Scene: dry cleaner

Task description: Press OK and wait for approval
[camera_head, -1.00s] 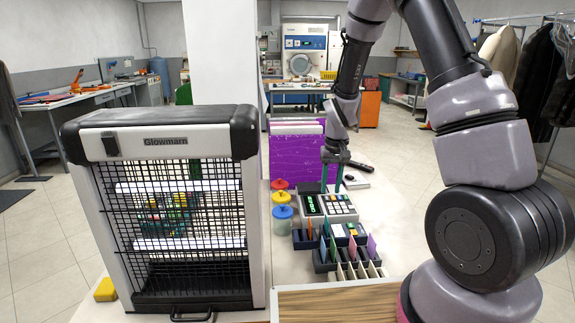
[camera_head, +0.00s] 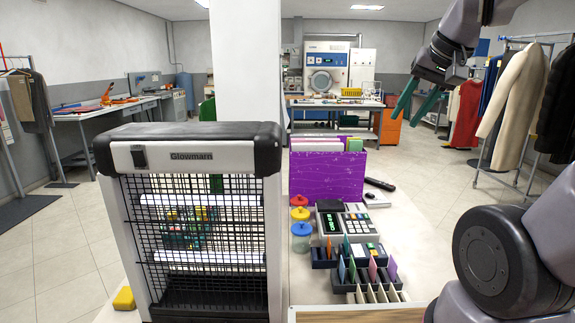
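The payment terminal (camera_head: 352,223) lies on the counter, a dark unit with a pale keypad and a small display (camera_head: 331,222) on its left side. The label on each key is too small to read, so I cannot tell which one is OK. The display text is also unreadable. My gripper (camera_head: 409,119) is raised at the upper right, well above and right of the terminal. Its two green fingers are apart with nothing between them, and it touches nothing.
A caged Glowmarn heater (camera_head: 200,150) stands left. Jars with red, yellow and blue lids (camera_head: 301,230) stand beside the terminal. A purple file box (camera_head: 328,174) is behind it. A dark card organizer (camera_head: 340,284) is in front. A black handheld object (camera_head: 380,184) lies right.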

